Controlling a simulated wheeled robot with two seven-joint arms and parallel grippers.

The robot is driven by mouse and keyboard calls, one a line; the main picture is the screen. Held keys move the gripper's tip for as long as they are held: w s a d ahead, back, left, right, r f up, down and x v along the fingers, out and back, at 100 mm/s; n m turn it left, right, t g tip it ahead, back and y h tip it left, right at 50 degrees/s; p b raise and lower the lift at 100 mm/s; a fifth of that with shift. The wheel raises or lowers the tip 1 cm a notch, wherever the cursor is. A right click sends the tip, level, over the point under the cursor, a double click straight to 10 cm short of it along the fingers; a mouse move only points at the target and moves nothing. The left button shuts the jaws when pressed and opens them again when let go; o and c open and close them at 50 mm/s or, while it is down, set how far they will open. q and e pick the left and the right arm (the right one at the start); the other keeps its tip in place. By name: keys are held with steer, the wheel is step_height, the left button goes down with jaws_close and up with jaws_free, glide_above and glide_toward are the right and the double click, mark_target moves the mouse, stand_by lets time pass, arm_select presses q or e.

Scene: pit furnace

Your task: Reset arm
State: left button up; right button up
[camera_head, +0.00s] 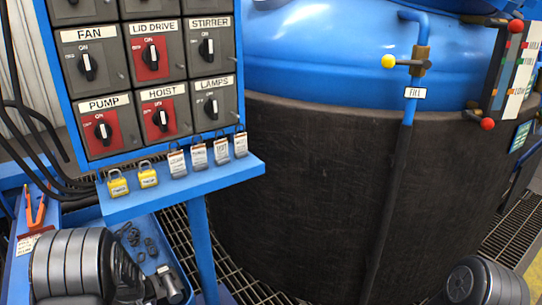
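A ribbed grey part of my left arm (75,265) shows at the bottom left corner, low over the blue tray area. A ribbed grey part of my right arm (485,283) shows at the bottom right corner, cut off by the frame edge. Neither gripper's fingers are in the picture, so whether they hold anything cannot be seen.
A switch panel (150,80) stands at the upper left, with a blue shelf (215,176) below holding yellow padlocks (118,183) and grey tagged padlocks (199,157). A large blue-lidded vessel (300,170) fills the middle.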

arm_select(q)
steer(key=shift+w+d+m+t, duration=0.25)
steer(key=shift+d+m+t, duration=0.05)
steer(key=shift+m, duration=0.1)
steer(key=s+d+f+m+h, duration=0.1)
steer(key=s+d+f+m, duration=0.2)
steer(key=d, duration=0.5)
steer(key=s+d+f+h, duration=0.2)
steer(key=s+d+f, duration=0.2)
steer(key=d+f, duration=0.25)
steer(key=s+d+f+m+g+h, duration=0.1)
steer(key=s+d+f+h, duration=0.1)
steer(key=s+d, duration=0.7)
steer(key=s+d+f+m+g+h, duration=0.1)
steer(key=s+d+f+h, duration=0.1)
steer(key=s+d, duration=0.65)
step_height(320, 180, up, 37)
steer(key=s+d+g+p, duration=0.1)
steer(key=s+p, duration=0.1)
steer(key=p, duration=3.4)
steer(key=shift+s+d+f, duration=0.15)
steer(key=shift+s+d, duration=0.1)
steer(key=shift+d, duration=0.05)
arm_select(e)
steer(key=s+a+r, duration=0.1)
steer(key=s+r, duration=0.2)
steer(key=r, duration=3.3)
steer(key=shift+a+r+n+g+y, duration=0.2)
steer(key=shift+r+n+g+y, duration=0.1)
steer(key=shift+g, duration=0.1)
